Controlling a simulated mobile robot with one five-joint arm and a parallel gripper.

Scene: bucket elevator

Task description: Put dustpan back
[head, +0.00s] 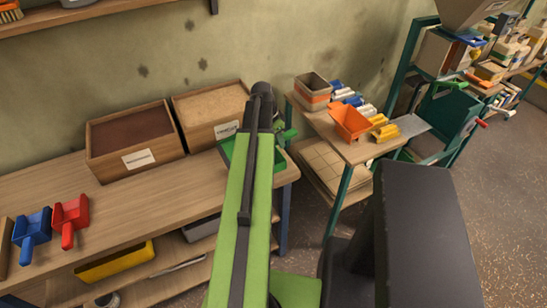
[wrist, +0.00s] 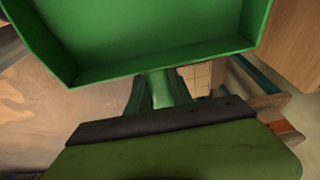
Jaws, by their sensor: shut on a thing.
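A green dustpan (wrist: 160,35) fills the top of the wrist view, its open pan facing the camera. My gripper (wrist: 160,95) is shut on its handle. In the head view the dustpan (head: 226,152) shows partly beside my arm, near the right end of the wooden bench (head: 120,210); my arm hides the rest of it and my fingertips. I cannot tell if it touches the bench. A blue dustpan (head: 33,232) and a red dustpan (head: 70,216) lie at the bench's left.
Two labelled wooden boxes, one with dark fill (head: 130,130) and one with light fill (head: 212,105), stand at the bench's back. A table with an orange scoop (head: 350,122) and a grey bin (head: 312,92) stands to the right. The bench's middle front is clear.

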